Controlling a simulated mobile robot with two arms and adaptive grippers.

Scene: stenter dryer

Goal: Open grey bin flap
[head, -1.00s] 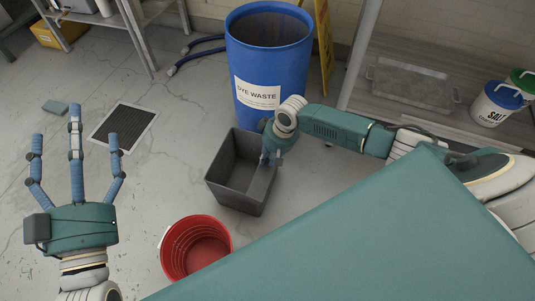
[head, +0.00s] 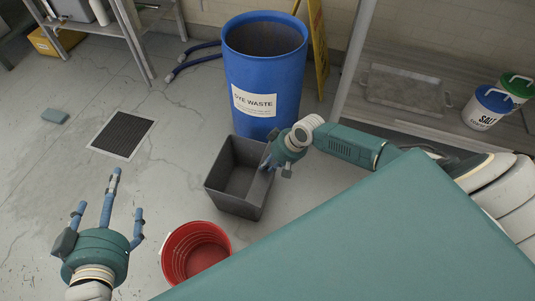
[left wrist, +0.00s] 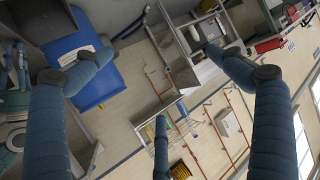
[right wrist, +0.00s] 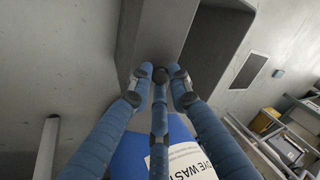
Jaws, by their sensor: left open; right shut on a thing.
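The grey bin (head: 222,189) stands on the floor in front of the blue drum, its top open in the head view. No separate flap can be made out on it. My right gripper (head: 268,166) is at the bin's right upper edge, shut on it. In the right wrist view its fingers (right wrist: 160,76) close together at the edge of the grey bin (right wrist: 158,38). The exact grip is partly hidden by the fingers. My left gripper (head: 108,196) is open and empty over the floor at the left; its spread fingers also show in the left wrist view (left wrist: 160,95).
The blue dye-waste drum (head: 262,75) stands just behind the bin. A red bucket (head: 196,252) stands in front of it. A floor drain (head: 122,134) and a small blue-grey block (head: 55,117) lie left. A shelf (head: 440,128) with salt buckets (head: 488,107) is at right. Floor between drain and bin is clear.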

